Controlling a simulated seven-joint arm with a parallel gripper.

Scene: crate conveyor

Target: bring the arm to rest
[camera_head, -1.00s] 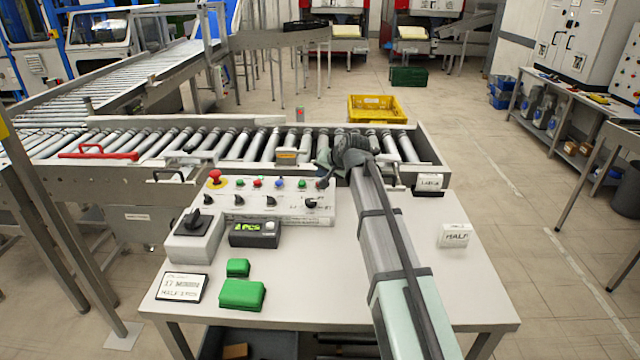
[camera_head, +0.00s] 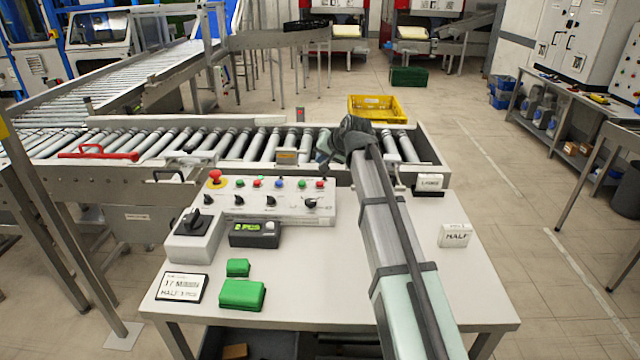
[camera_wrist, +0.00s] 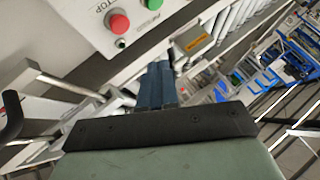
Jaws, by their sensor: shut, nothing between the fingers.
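My arm reaches forward over the right half of the grey table (camera_head: 310,285), and its wrist is above the near edge of the roller conveyor. My gripper (camera_head: 324,172) points down to the left of the wrist, beside the right end of the control panel (camera_head: 285,205). In the wrist view my gripper's dark blue fingers (camera_wrist: 158,75) are together with nothing between them. They appear apart from the panel, whose red button (camera_wrist: 118,22) and green button (camera_wrist: 153,4) show ahead of them.
The conveyor (camera_head: 225,145) runs behind the table, with a red handle (camera_head: 98,153) at left. A yellow crate (camera_head: 377,108) is beyond.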

